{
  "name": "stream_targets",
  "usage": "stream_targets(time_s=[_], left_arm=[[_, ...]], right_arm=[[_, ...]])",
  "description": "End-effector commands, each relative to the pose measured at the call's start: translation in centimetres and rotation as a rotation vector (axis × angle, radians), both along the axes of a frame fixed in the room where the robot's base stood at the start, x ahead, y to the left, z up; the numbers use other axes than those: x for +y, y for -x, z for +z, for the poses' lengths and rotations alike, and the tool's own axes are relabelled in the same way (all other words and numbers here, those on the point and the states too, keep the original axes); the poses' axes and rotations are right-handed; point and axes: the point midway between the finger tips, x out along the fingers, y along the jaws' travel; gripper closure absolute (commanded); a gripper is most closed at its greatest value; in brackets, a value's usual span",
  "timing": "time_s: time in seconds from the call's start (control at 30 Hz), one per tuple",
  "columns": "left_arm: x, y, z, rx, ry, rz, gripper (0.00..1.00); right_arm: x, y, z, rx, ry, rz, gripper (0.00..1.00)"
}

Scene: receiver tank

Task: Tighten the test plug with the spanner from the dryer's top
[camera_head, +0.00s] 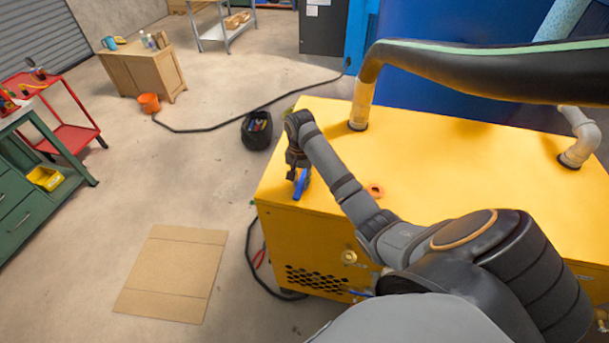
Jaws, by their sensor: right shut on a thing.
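The yellow dryer (450,150) fills the right half of the head view. My right gripper (298,172) is at the left end of its top, pointing down and shut on a blue thing (301,184), which looks like the spanner. The blue thing is small here, and I cannot tell whether it touches the dryer's top. A round brass fitting (349,257) is on the dryer's front face; I cannot tell whether it is the test plug. My left gripper is not in view.
An orange ring-like piece (375,190) is on the dryer's top. Pipes (363,100) rise from it behind my arm. A black bucket of tools (257,131), a dark hose (235,122) and flat cardboard (172,273) are on the floor. A green bench (28,215) stands left.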

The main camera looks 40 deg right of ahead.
Motion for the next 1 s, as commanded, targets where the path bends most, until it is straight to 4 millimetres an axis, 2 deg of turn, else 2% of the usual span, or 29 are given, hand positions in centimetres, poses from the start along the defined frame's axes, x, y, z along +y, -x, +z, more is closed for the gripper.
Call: stream_targets(time_s=[0.13,0.27,0.5,0.83,0.87,1.0], left_arm=[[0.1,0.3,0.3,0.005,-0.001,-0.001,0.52],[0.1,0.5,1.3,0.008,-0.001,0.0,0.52],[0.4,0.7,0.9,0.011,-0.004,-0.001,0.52],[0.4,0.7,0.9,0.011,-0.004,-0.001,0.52],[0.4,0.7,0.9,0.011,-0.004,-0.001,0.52],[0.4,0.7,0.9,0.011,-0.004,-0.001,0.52]], right_arm=[[0.0,-0.1,0.6,-0.003,0.0,0.0,1.0],[0.0,-0.1,2.6,-0.005,0.001,0.0,1.0],[0.0,-0.1,5.3,-0.005,0.0,0.001,1.0],[0.0,-0.1,6.0,-0.004,0.0,0.0,1.0],[0.0,-0.1,6.0,-0.004,0.0,0.0,0.83],[0.0,-0.1,6.0,-0.004,0.0,0.0,1.0]])
